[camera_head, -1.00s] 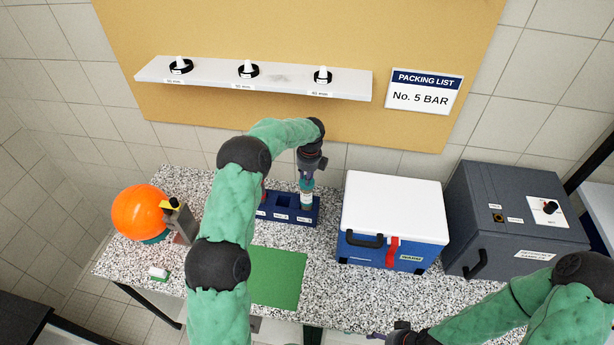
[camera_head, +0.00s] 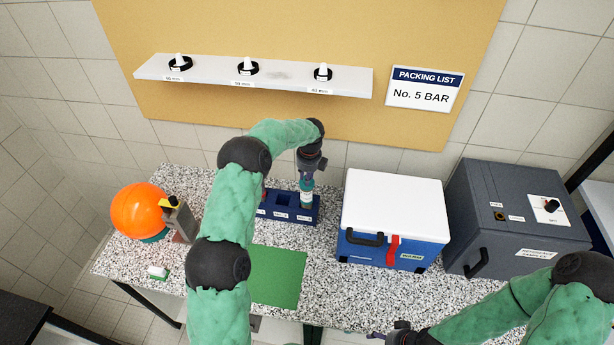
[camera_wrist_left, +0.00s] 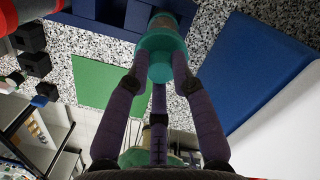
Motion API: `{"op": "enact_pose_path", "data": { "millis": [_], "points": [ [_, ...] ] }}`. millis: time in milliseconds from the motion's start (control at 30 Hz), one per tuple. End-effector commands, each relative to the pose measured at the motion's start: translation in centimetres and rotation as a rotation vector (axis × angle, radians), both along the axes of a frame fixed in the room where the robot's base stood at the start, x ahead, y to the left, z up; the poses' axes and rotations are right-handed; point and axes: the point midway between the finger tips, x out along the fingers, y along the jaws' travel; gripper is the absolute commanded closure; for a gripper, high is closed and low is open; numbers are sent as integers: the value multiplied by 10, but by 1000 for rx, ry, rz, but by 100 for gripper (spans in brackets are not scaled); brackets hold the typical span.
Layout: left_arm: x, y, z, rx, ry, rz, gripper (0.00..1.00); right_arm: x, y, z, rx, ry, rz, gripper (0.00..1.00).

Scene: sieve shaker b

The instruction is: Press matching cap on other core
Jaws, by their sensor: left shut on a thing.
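My left gripper (camera_head: 307,183) points down over the right-hand slot of a dark blue rack (camera_head: 275,213) at the back of the speckled bench. Its fingers are shut on a teal cap (camera_wrist_left: 160,58), seen in the left wrist view. A pale, brownish cylinder, the core (camera_wrist_left: 167,22), shows beyond the cap and in line with it, by the rack. I cannot tell whether the cap is fully seated on it. My arm hides the rack's left end. My right gripper (camera_head: 383,336) is at the bottom edge, too small and cut off to read.
A white-lidded blue cooler (camera_head: 395,212) stands close right of the rack, with a grey cabinet (camera_head: 515,220) beyond. A green mat (camera_head: 277,278) lies in front. An orange ball (camera_head: 138,211) stands at left. A wall shelf (camera_head: 210,79) holds black-and-white pieces.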

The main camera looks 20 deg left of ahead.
Motion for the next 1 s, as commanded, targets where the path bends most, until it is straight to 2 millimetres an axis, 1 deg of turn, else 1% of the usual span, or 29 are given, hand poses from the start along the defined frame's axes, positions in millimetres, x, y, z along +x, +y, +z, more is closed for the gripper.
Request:
{"op": "enact_pose_path", "data": {
  "millis": [67, 100, 133, 167, 200, 233, 533, 667, 767, 1000],
  "points": [
    [0, 0, -3, 0, 0, 0, 93, 0, 0, -2, 0, 0, 0, 25],
    [0, 0, -3, 0, 0, 0, 96, 0, 0, -2, 0, 0, 0, 25],
    [0, 0, -4, 0, 0, 0, 96, 0, 0, -3, 0, 0, 0, 25],
    [0, 0, -3, 0, 0, 0, 67, 0, 0, -2, 0, 0, 0, 25],
    [0, 0, -3, 0, 0, 0, 56, 0, 0, -2, 0, 0, 0, 25],
    [0, 0, -3, 1, 1, 0, 48, 0, 0, -2, 0, 0, 0, 25],
    [0, 0, -3, 0, 0, 0, 48, 0, 0, -2, 0, 0, 0, 25],
    [0, 0, 2, 0, -1, 0, 48, 0, 0, -2, 0, 0, 0, 25],
    [0, -1, 14, 0, -1, 1, 48, 0, 0, -2, 0, 0, 0, 25],
    [-4, -6, 60, 0, -2, 0, 48, 0, 0, -2, 0, 0, 0, 25]
  ]
}}
